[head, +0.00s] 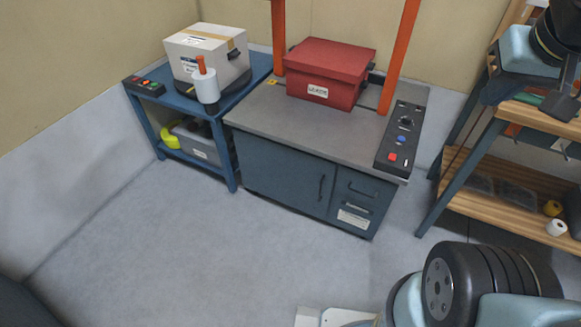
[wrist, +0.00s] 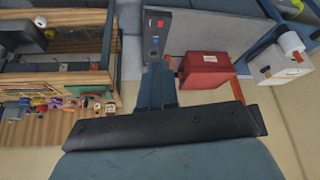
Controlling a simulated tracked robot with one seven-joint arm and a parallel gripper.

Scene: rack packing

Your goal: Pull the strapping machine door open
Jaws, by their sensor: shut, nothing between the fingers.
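The strapping machine is a blue cabinet with a grey top (head: 262,118). Its blue door (head: 275,180) is in the front, left of the drawers, and looks closed. A dark upright handle (head: 321,188) sits near the door's right edge. In the wrist view, the machine's control panel (wrist: 155,36) shows beyond my gripper (wrist: 157,68), whose fingers are together and empty. The door handle cannot be made out in the wrist view. In the head view my arm is at the bottom right, well apart from the door; the fingertips are not clear there.
A red box (head: 325,75) sits on the machine between orange posts (head: 398,58). A blue side table (head: 232,160) with a white carton (head: 205,58) stands left. A wooden-shelved rack (head: 515,195) stands right. The floor (head: 225,250) before the door is clear.

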